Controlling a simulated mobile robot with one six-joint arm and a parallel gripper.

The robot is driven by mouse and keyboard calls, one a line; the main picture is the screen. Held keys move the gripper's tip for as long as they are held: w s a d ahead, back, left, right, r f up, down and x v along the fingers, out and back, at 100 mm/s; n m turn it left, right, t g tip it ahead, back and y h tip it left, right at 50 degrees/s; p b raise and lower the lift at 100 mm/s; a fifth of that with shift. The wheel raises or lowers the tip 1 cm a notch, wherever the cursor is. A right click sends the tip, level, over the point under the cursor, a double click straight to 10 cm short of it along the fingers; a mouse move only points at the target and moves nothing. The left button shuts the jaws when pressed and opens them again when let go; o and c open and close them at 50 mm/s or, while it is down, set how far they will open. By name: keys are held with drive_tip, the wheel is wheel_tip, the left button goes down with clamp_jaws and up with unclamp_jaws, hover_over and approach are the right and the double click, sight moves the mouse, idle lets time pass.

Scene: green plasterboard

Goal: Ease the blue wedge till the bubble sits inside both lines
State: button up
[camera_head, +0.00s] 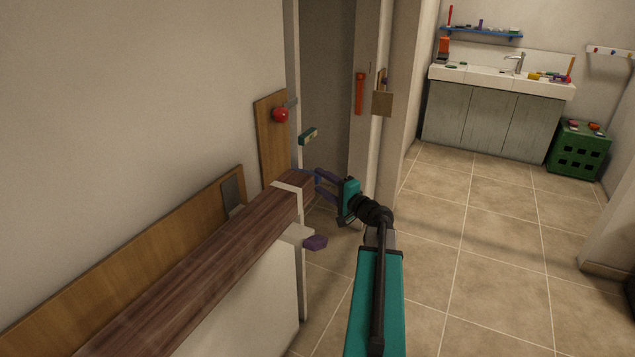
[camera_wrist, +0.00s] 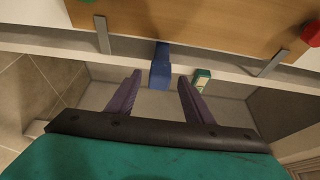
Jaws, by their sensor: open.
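In the wrist view, the blue wedge (camera_wrist: 160,68) sticks out from the pale ledge under the wooden board. It lies ahead of and between the fingertips of my gripper (camera_wrist: 160,79), which is open with a purple finger to each side. I cannot tell whether either finger touches it. The small green level (camera_wrist: 202,80) with a pale vial is just right of the right finger. The level also shows in the head view (camera_head: 308,135), above my gripper (camera_head: 319,182). The bubble and its lines are too small to read. I cannot make out the wedge in the head view.
A dark wooden beam (camera_head: 200,245) runs along the left up to my gripper. A red knob (camera_head: 281,115) is on an upright board. An orange bar (camera_head: 359,93) hangs on the door frame. Tiled floor (camera_head: 480,250) is clear at right.

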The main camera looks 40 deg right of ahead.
drive_tip(key=s+b, duration=0.1)
drive_tip(key=s, duration=0.8)
drive_tip(key=shift+s+a+b, duration=0.35)
drive_tip(key=shift+a, duration=0.05)
